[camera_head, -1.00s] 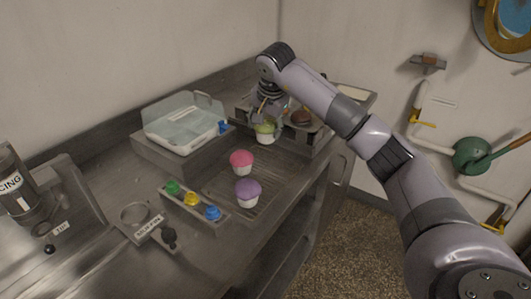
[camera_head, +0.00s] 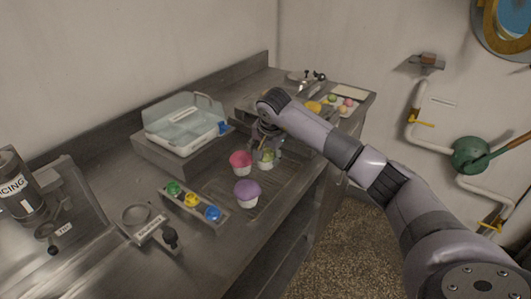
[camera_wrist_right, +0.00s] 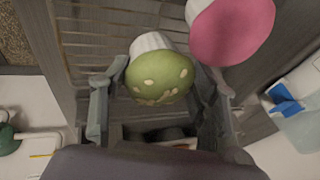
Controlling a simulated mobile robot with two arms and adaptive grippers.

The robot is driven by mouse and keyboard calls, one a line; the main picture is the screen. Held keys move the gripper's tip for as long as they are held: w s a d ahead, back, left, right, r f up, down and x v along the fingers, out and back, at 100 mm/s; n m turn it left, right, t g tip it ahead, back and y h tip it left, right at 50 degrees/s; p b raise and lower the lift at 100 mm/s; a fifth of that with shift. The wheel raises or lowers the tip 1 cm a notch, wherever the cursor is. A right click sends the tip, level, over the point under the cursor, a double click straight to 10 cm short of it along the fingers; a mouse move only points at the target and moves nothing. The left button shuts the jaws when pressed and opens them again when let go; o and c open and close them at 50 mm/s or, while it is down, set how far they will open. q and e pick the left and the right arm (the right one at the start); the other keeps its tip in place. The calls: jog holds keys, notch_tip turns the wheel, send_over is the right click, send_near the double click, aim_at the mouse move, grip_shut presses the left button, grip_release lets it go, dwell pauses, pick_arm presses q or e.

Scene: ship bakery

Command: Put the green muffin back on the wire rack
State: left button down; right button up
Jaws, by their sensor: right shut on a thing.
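The green muffin (camera_head: 267,161), in a white cup with pale flecks on top, is beside the pink muffin (camera_head: 240,162). My right gripper (camera_head: 266,151) is shut on it. In the right wrist view the green muffin (camera_wrist_right: 158,80) sits between the two fingers of my right gripper (camera_wrist_right: 160,92). The wire rack (camera_head: 226,186) holds the pink muffin and the purple muffin (camera_head: 247,193). The green muffin is at the rack's far right end; I cannot tell whether its base touches the rack. My left gripper is not in view.
A clear-lidded box (camera_head: 185,125) stands on a raised block at the rack's left. A strip with green, yellow and blue knobs (camera_head: 193,201) lies in front of it. The pink muffin (camera_wrist_right: 233,30) is close to my right finger. The counter's front edge runs along the right.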

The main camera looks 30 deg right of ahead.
jog(key=o, duration=0.9)
jog(key=shift+f, duration=0.1)
jog(key=shift+c, duration=0.2)
jog(key=shift+r, duration=0.3)
jog(key=b+v, duration=0.1)
jog(key=v, duration=1.1)
jog(key=shift+f, duration=0.15)
